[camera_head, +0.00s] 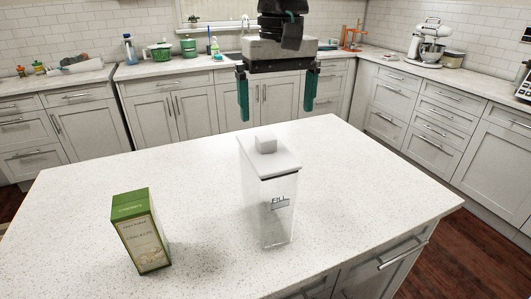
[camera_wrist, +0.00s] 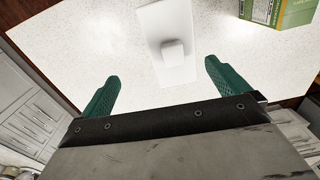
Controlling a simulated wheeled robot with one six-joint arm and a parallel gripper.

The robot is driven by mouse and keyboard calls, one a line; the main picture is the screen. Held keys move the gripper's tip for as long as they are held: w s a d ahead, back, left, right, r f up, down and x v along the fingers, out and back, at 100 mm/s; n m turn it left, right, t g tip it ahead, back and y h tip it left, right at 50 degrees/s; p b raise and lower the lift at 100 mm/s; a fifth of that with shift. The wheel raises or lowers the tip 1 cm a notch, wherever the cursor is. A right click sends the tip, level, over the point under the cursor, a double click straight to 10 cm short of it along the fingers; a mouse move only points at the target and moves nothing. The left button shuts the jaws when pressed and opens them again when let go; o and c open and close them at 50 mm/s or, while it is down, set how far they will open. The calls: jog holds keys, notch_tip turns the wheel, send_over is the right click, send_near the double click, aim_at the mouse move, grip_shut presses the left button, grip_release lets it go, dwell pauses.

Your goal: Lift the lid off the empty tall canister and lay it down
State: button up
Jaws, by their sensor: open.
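A tall clear canister (camera_head: 265,212) stands upright on the white speckled island. It looks empty and carries a small label reading "FILL". Its white lid (camera_head: 272,163) sits on top, with a blocky knob (camera_head: 265,144) in the middle. In the wrist view the lid (camera_wrist: 158,22) and its knob (camera_wrist: 173,52) show ahead of the fingers. My gripper (camera_head: 278,97) is open and empty, with green fingers pointing down. It is above the lid and apart from it. In the wrist view my gripper (camera_wrist: 160,80) has its fingers spread wider than the knob.
A green and cream crackers box (camera_head: 143,232) stands on the island (camera_head: 350,190) left of the canister; it also shows in the wrist view (camera_wrist: 278,10). The island top is otherwise clear. Counters with a stand mixer (camera_head: 430,42) and several items line the walls behind.

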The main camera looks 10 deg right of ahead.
aim_at(266, 137)
jog(key=shift+w+a, duration=0.25)
jog(key=shift+a, duration=0.35)
jog(key=shift+w+a, duration=0.25)
jog(key=shift+a, duration=0.35)
jog(key=f, duration=0.5)
jog(key=s+f, duration=0.1)
jog(key=f, duration=0.1)
jog(key=shift+d+f, duration=0.1)
jog(key=shift+f, duration=0.15)
jog(key=c, duration=1.1)
